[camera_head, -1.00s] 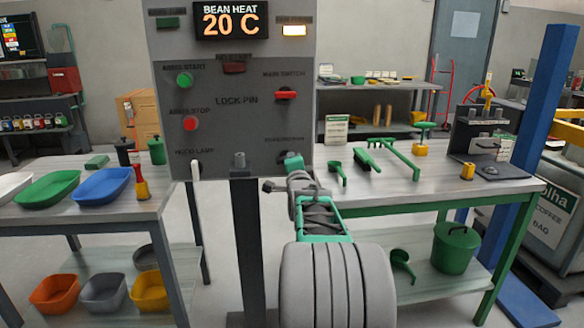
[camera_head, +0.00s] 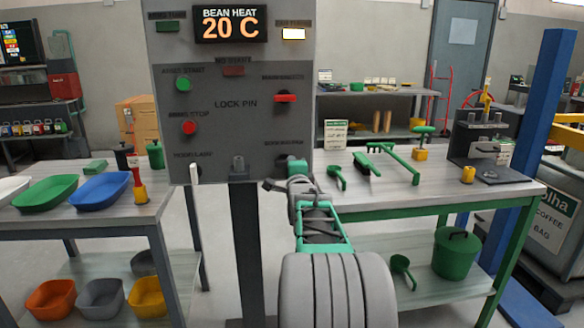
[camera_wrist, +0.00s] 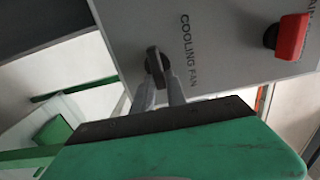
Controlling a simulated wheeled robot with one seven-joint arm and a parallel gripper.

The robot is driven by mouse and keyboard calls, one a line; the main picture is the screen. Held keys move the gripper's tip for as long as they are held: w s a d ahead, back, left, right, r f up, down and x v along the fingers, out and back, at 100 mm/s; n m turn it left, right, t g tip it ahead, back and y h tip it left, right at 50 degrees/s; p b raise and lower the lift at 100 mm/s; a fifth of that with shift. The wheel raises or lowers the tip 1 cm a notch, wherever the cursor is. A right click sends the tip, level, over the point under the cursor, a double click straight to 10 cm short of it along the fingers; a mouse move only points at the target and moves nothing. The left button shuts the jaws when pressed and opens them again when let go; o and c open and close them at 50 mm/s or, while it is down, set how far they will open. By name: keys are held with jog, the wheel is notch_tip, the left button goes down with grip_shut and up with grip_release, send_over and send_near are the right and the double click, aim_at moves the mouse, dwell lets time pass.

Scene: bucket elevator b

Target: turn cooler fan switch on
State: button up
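The cooling fan switch (camera_wrist: 156,64) is a dark grey knob beside the "COOLING FAN" label on the grey panel in the wrist view. My gripper (camera_wrist: 161,80) has its two pale fingers close together, one on each side of the knob's lower part, apparently shut on it. In the head view my gripper (camera_head: 292,172) is at the panel's lower right corner, and it mostly hides the switch there.
The grey control panel (camera_head: 215,130) carries a red main switch (camera_head: 285,98), a green button (camera_head: 183,84), a red button (camera_head: 189,127) and a "20 C" display (camera_head: 231,24). A table with green tools (camera_head: 440,188) stands right, one with coloured trays (camera_head: 150,205) left.

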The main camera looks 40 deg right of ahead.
jog(key=o, duration=0.4)
jog(key=v, duration=0.7)
jog(key=shift+s+a, duration=0.2)
jog(key=shift+s, duration=0.2)
jog(key=s+a+n+g+y+p, duration=0.1)
jog(key=a+n+g+y+p, duration=0.55)
jog(key=a+n+p, duration=1.25)
jog(key=s+a+f+n+g+y, duration=0.1)
jog(key=s+a+n, duration=0.1)
jog(key=s+a, duration=0.3)
jog(key=s+a+f+n+g+y, duration=0.1)
jog(key=s+a+n+g, duration=0.1)
jog(key=s+a, duration=0.4)
jog(key=s+a+f+n+g+y+p, duration=0.1)
jog(key=s+a+n+g+y, duration=0.1)
jog(key=s+a, duration=0.4)
jog(key=shift+s+a, duration=0.25)
jog(key=shift+a, duration=0.95)
